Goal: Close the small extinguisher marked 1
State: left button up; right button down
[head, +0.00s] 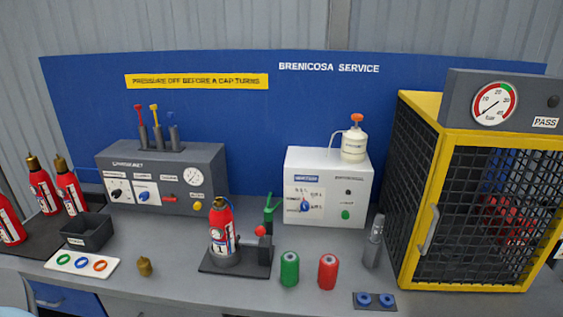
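The small red extinguisher marked 1 (221,240) stands upright in a dark holder plate (215,268) at the middle front of the bench. A brass-coloured part shows at its top; I cannot tell whether it is a fitted cap or an open neck. A green upright part (269,212) and a red-knobbed lever (261,231) stand just right of it. A loose brass piece (145,267) sits on the bench to the left, apart from the extinguisher. Neither of my grippers is in view.
Several red extinguishers (41,187) stand at the left by a black bin (87,233) and a tray of coloured rings (82,264). Green (289,269) and red (327,271) cylinders stand right of the holder. A yellow-framed mesh cage (408,180) fills the right.

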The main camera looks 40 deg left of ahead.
aim_at(223, 232)
jog(key=u, duration=1.6)
